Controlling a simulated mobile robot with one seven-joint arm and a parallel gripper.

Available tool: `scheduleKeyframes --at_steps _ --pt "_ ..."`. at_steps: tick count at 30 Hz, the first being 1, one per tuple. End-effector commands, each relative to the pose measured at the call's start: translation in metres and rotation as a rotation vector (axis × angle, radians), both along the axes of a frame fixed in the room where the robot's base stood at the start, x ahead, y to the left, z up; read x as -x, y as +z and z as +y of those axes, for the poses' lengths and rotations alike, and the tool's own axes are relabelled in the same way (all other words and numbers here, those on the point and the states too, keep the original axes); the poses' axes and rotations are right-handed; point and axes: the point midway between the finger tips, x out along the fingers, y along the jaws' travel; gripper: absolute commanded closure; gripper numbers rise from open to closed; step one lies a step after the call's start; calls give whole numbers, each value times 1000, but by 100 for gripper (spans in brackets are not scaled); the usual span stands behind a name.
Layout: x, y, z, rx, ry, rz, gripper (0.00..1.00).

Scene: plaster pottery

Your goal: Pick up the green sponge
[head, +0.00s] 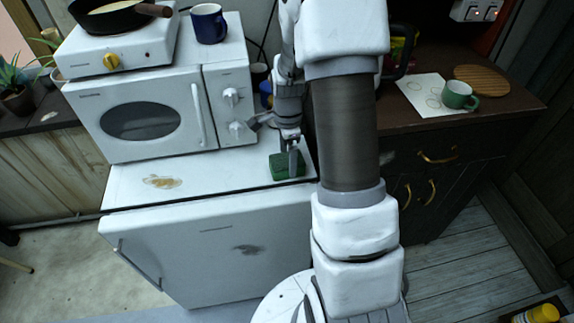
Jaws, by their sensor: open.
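The green sponge (283,167) lies on the white top of the low fridge (225,170), near its right front corner. My gripper (291,150) is over the sponge, pointing down, with its fingertips at or just above the sponge. A finger covers part of the sponge. The jaws are open. I cannot tell from this view whether the fingers touch the sponge or stand on either side of it.
A white microwave (150,110) stands just behind and left of the sponge. A blue mug (208,22) and a hot plate (120,45) with a pan are on it. A brown stain (162,182) marks the fridge top. A green cup (458,95) stands on the dark cabinet at right.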

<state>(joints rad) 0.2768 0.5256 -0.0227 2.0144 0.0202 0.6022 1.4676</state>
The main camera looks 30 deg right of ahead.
Motion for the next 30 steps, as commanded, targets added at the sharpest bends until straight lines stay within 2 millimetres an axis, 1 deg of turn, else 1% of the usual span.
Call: scheduleKeyframes --at_steps 1,3,6,14,18,20,21,26,27,30 --pt "0 -10 2 -2 -1 3 0" --pt "0 -19 1 -1 -2 3 0" --pt "-1 -27 1 0 -1 1 0" --pt "-1 -29 1 0 0 -1 0" --pt "-1 -29 1 0 0 0 25" --pt "-1 -29 1 0 0 0 36" --pt "-1 -29 1 0 0 0 43" --pt "-1 -29 1 0 0 0 72" --pt "-1 -29 1 0 0 0 75" --pt "-1 -29 1 0 0 0 75"
